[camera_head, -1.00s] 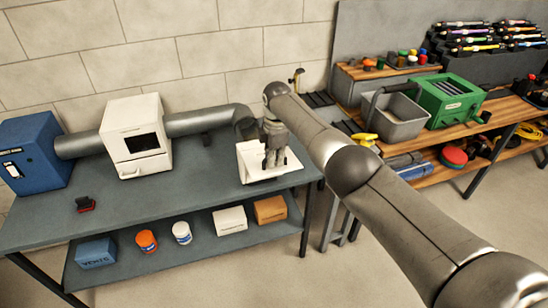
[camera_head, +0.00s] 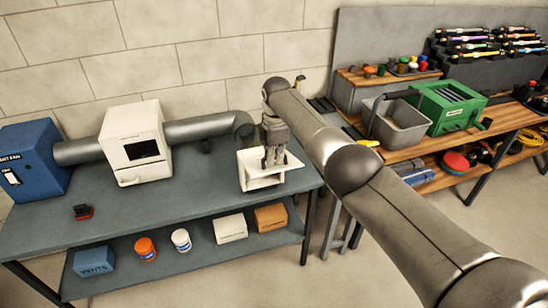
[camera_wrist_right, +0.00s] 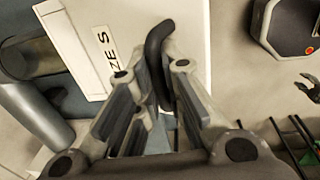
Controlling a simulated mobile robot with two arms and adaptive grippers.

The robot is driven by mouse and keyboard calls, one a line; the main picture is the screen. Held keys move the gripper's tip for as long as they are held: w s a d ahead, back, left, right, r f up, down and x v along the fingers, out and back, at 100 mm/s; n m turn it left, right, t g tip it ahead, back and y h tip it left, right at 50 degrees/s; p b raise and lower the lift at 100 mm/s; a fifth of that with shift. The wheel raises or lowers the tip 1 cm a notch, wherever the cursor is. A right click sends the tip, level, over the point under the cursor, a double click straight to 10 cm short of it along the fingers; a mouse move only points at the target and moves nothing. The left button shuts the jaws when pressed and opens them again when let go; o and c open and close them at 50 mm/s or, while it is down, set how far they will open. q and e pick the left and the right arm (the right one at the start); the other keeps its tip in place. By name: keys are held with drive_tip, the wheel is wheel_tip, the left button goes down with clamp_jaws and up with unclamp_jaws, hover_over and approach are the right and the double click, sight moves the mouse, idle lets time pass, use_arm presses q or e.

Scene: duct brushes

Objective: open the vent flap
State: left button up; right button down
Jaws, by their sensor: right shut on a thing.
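The white vent unit (camera_head: 262,182) stands at the right end of the grey bench, just right of the grey duct's end. Its white panel (camera_wrist_right: 85,35), with partly readable black lettering, shows in the right wrist view, and a black curved handle (camera_wrist_right: 154,52) stands out from it. My right gripper (camera_head: 272,163) points down at this unit and hides part of it. In the wrist view its fingers (camera_wrist_right: 150,112) are around the lower part of the handle, shut on it. I cannot tell exactly how far the flap stands open. My left gripper is not in view.
A grey duct (camera_head: 200,128) runs from a blue box (camera_head: 35,160) through a white cabinet (camera_head: 135,145). A small black-and-red item (camera_head: 83,211) lies on the bench (camera_head: 200,195). A second bench at right carries a grey bin (camera_head: 402,125) and a green box (camera_head: 450,105).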

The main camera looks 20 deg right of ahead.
drive_tip(key=c, duration=1.8)
unclamp_jaws()
drive_tip(key=shift+w, duration=0.1)
drive_tip(key=shift+f, duration=0.1)
drive_tip(key=r, duration=0.8)
drive_tip(key=s+r, duration=0.1)
drive_tip(key=r, duration=0.3)
drive_tip(key=shift+f, duration=0.1)
